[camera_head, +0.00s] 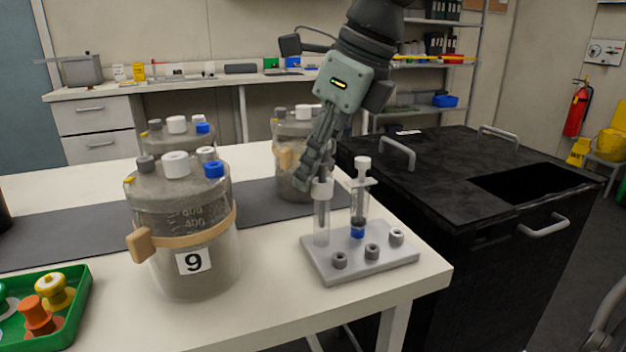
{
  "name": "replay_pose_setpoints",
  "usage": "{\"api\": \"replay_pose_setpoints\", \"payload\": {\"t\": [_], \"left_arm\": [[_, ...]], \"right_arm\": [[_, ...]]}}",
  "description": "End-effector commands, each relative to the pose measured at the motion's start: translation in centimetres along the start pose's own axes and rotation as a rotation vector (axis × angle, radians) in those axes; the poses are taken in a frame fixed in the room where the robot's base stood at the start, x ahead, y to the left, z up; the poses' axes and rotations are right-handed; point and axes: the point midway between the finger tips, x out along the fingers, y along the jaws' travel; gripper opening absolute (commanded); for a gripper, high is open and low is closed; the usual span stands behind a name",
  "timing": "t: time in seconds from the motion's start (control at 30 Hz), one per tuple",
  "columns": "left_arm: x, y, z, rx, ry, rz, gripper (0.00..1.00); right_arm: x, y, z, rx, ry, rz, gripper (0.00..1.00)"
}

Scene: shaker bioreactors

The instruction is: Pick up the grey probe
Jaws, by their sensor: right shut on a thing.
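My right gripper (314,172) reaches down from the top middle, with its fingers closed at the top of a clear, white-collared tube (322,222). It is shut on the grey probe (325,174), of which only a small grey part shows just above the collar; the fingers hide the rest. The tube stands upright on a light grey holder plate (318,265) near the table's right corner. I cannot tell how far the probe sits inside the tube. My left gripper is out of view.
A syringe-like piece (361,200) stands close right of the tube, with several grey caps in front. A bioreactor numbered 9 (190,235) stands left; another (291,140) is behind the gripper. A green tray (75,310) is front left. A black cabinet (440,165) adjoins the right.

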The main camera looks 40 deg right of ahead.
Motion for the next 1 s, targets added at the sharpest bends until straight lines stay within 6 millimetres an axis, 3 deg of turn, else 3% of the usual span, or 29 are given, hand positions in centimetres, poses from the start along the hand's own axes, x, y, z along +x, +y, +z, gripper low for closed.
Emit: {"api": "replay_pose_setpoints", "payload": {"t": [0.37,0.8,1.0], "left_arm": [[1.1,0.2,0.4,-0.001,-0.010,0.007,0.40],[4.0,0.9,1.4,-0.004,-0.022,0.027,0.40],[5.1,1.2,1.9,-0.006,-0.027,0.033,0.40]], "right_arm": [[-7.4,-0.1,3.1,0.000,-0.004,-0.003,0.00],[-19.1,0.0,8.0,0.000,-0.001,-0.002,0.00],[-22.3,0.0,9.3,0.000,0.000,-0.001,0.00]]}}
